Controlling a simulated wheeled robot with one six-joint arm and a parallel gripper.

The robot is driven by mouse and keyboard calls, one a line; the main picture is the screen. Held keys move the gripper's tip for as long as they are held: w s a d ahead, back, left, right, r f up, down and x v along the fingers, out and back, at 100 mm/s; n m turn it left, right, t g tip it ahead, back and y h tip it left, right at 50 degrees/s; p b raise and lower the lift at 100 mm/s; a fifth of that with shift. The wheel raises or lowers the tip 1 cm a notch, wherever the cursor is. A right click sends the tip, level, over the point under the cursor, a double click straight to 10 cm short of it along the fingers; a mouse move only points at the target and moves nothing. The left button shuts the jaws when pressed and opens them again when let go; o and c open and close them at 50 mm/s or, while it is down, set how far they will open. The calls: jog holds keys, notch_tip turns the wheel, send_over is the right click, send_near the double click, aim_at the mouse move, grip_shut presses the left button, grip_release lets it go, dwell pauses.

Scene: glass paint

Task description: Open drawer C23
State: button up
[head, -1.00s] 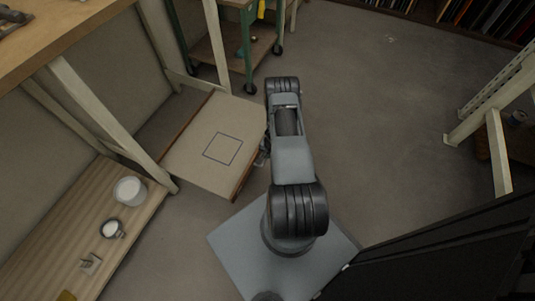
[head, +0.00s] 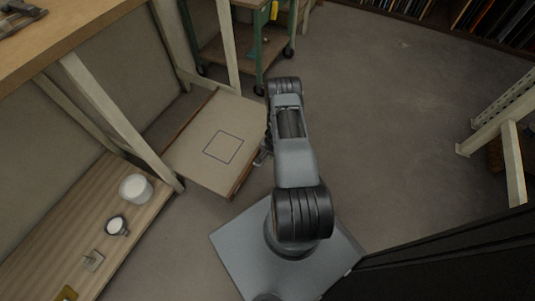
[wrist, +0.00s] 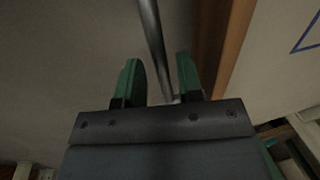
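A low box-like unit (head: 195,165) with a pale top and a square outline stands left of my arm in the head view. In the wrist view its wooden edge (wrist: 228,50) and part of the outline show on the right. No C23 label is readable, and the drawer fronts are hidden from the head camera. A thin metal bar (wrist: 153,40) runs between the green fingers of my gripper (wrist: 160,80). The fingers are apart, one on each side of the bar, with a gap visible on both sides. In the head view my gripper is mostly hidden beside the unit's right side.
A slatted shelf (head: 60,240) with a white tub (head: 135,188) and a cup (head: 117,225) lies left. A workbench (head: 70,40) stands above it. A green trolley (head: 245,50) is behind the unit. Open floor (head: 390,130) lies right of my arm.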

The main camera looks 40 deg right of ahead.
jog(key=shift+o, duration=0.4)
jog(key=shift+r, duration=0.2)
notch_tip(320, 180, up, 13)
jog(key=s+d+p, duration=0.1)
jog(key=s+p, duration=0.1)
jog(key=p, duration=0.2)
jog(key=shift+s+p, duration=0.15)
jog(key=shift+p, duration=0.2)
jog(key=shift+d+r, duration=0.1)
